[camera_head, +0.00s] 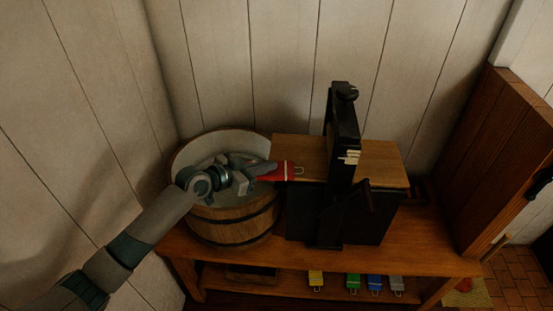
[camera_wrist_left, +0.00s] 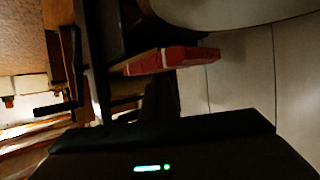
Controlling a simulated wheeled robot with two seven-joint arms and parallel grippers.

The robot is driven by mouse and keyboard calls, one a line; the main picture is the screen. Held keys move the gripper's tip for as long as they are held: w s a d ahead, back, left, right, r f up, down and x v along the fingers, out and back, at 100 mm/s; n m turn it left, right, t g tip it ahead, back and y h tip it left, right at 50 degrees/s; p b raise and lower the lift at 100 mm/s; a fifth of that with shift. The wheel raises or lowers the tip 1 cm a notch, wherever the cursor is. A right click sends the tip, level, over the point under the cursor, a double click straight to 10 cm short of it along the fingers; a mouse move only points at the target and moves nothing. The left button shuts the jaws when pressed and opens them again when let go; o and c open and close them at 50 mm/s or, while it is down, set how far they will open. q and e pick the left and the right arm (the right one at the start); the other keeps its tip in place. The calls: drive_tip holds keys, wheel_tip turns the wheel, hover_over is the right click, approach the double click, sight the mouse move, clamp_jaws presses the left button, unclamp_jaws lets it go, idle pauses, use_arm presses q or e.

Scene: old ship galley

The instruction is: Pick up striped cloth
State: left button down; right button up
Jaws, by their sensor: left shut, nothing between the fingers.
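I cannot make out a striped cloth in either view. My left gripper (camera_head: 263,169) reaches in from the left over a round wooden tub (camera_head: 236,226). It is shut and holds nothing. A red piece with a metal loop (camera_head: 282,171) lies just to the right of its fingertips, at the edge of a wooden board; I cannot tell whether they touch. A red block with pale marks (camera_wrist_left: 168,60) shows in the left wrist view and looks like the same piece. My right gripper is not in view.
Yellow, green, blue (camera_head: 375,282) and grey pieces sit on the lower shelf. A wooden partition (camera_head: 505,150) stands at right. Plank walls close the back and left.

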use_arm(q)
drive_tip(key=shift+a+r, duration=0.1)
drive_tip(key=shift+r, duration=0.2)
drive_tip(key=shift+s+a+r+p, duration=0.25)
drive_tip(key=shift+s+a+p, duration=0.05)
drive_tip(key=shift+a, duration=0.05)
drive_tip(key=p+v, duration=0.2)
drive_tip(key=v, duration=0.4)
drive_tip(key=shift+s+f, duration=0.15)
drive_tip(key=shift+f, duration=0.05)
drive_tip(key=shift+a, duration=0.1)
